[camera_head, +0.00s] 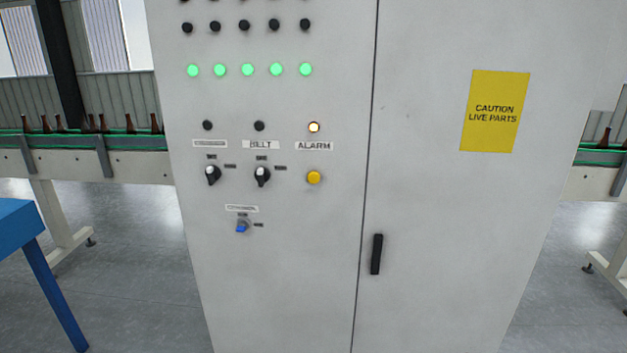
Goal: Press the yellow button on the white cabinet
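The white cabinet (305,240) stands upright straight ahead and fills the middle of the head view. The yellow button (314,177) is round and sits on the cabinet's left panel, below the "ALARM" label (314,146). A small lamp (313,127) above that label glows pale yellow-orange. Nothing covers the button. Neither of my grippers shows in the head view.
Two black rotary knobs (262,175) and a blue switch (242,227) sit left of the button. A black door handle (376,254) sticks out at right. A blue table (20,222) stands at left. A conveyor (130,165) with brown bottles runs behind.

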